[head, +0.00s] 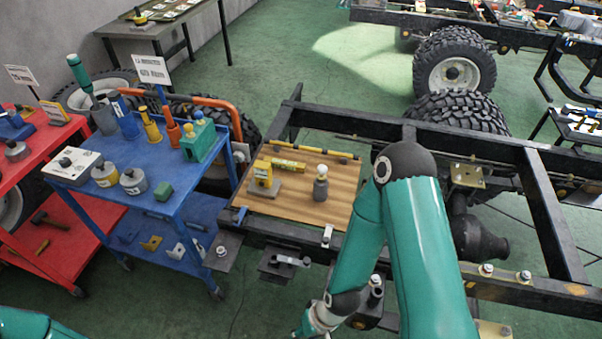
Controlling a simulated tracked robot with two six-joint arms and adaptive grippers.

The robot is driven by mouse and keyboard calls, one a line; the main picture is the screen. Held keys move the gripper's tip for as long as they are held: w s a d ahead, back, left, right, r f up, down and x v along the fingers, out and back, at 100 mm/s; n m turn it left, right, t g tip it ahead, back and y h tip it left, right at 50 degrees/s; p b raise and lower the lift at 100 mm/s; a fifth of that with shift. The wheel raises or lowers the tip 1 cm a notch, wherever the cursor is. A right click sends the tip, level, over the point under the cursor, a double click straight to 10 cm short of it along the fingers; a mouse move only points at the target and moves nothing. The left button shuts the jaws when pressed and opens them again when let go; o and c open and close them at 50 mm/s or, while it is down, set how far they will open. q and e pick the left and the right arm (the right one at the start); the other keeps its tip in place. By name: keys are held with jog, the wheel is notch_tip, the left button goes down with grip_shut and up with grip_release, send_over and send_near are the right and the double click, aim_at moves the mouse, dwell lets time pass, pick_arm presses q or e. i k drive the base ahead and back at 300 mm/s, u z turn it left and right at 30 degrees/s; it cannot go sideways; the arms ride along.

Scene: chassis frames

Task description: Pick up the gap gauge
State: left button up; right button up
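I cannot tell for certain which thing is the gap gauge. A wooden board (300,211) lies across the dark chassis frame. On it stand a yellow upright piece (262,174) on a grey base, a short yellow bar (288,165) with dark markings, and a small grey bottle-like piece (321,188) with a pale round top. A long yellow and black rod (312,150) lies along the board's far edge. Only a piece of my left arm shows at bottom left.
A blue cart (190,208) left of the board carries several tools, bottles and a green box (198,143). A red cart (72,218) stands farther left. Chassis rails (555,215) and a wheel (455,62) fill the right. Green floor is open behind.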

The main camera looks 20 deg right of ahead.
aim_at(262, 171)
jog(key=z, duration=0.25)
jog(key=i, duration=1)
jog(key=u, duration=0.05)
